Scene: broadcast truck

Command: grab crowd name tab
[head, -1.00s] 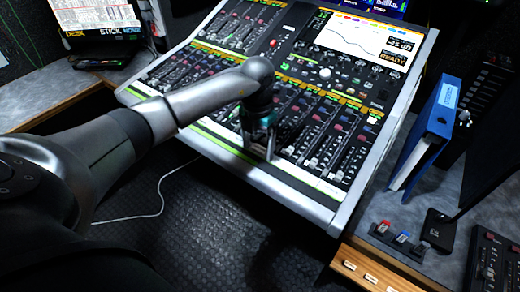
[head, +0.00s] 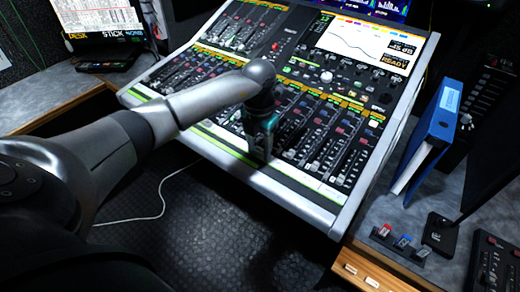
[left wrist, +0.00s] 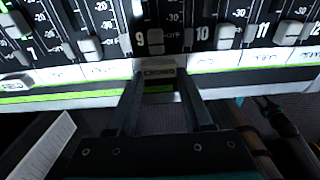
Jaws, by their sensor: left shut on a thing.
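My left gripper (head: 260,154) is at the front edge of the mixing console (head: 262,180), pointing down at the pale name strip below the faders. In the left wrist view my left gripper (left wrist: 160,88) has a finger on each side of a small light tab (left wrist: 160,69) with a dark printed label, and is shut on it. The label is too small to read surely. The tab sits at the strip below fader 9, next to fader 10. In the head view the tab is hidden by the gripper.
A blue binder (head: 432,130) stands on the right side desk, with small red, blue and grey pieces in a holder (head: 400,243) before it. A white cable (head: 160,200) lies on the dark floor. A paper-like white piece (left wrist: 40,150) shows at lower left in the wrist view.

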